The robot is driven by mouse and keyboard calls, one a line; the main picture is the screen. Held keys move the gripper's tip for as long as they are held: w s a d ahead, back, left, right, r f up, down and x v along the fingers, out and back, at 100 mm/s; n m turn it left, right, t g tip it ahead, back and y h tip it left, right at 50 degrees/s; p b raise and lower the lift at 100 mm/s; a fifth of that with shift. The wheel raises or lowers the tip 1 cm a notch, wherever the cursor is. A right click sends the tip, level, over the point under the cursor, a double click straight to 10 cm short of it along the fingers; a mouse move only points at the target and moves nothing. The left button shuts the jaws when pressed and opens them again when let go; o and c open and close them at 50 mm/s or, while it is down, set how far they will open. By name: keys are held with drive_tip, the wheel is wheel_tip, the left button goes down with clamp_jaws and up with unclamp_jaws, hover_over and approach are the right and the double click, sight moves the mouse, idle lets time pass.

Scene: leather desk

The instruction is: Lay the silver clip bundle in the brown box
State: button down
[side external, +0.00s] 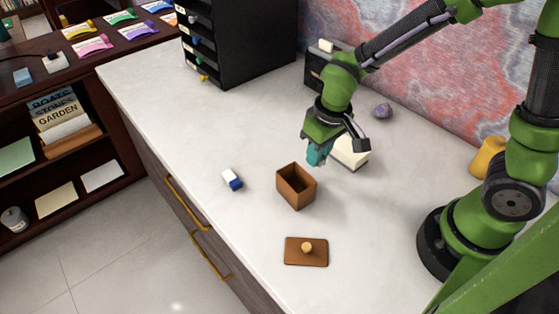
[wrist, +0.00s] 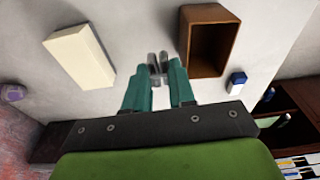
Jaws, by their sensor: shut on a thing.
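My gripper (side external: 318,158) is above the desk, just behind and to the right of the brown box in the side view. In the wrist view my gripper (wrist: 158,75) is shut on the silver clip bundle (wrist: 157,62), a small grey metallic piece between the teal fingertips. The bundle cannot be made out in the side view. The brown box (side external: 297,190) stands open on the desk, and its inside looks empty. In the wrist view the box (wrist: 231,45) lies right of the fingertips, apart from them.
The box's lid with a round knob (side external: 306,252) lies in front. A blue and white eraser (side external: 232,179) is left of the box. A cream block (side external: 350,152) stands behind my gripper.

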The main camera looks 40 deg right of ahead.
sight(298, 165)
drive_tip(key=a+r+m, duration=0.1)
drive_tip(key=a+r, duration=0.4)
drive_tip(key=a, duration=0.1)
drive_tip(key=shift+f, duration=2.55)
drive_tip(key=shift+w, duration=0.1)
drive_tip(key=c, duration=0.9)
unclamp_jaws()
drive_tip(key=shift+o, duration=0.2)
drive_tip(key=shift+r, duration=0.1)
wheel_tip(298, 165, up, 16)
drive_tip(key=s, duration=0.3)
drive_tip(key=s+d+m+t+y, duration=0.1)
drive_tip(key=s+d+t, duration=0.1)
drive_tip(key=d, duration=0.4)
drive_tip(key=s+d+r+m+t+y, duration=0.1)
drive_tip(key=s+d+m+t, duration=0.1)
drive_tip(key=s+d+t, duration=0.1)
drive_tip(key=s+d, duration=0.1)
drive_tip(key=d, duration=0.1)
drive_tip(key=shift+d+t, duration=0.3)
drive_tip(key=shift+d, duration=0.1)
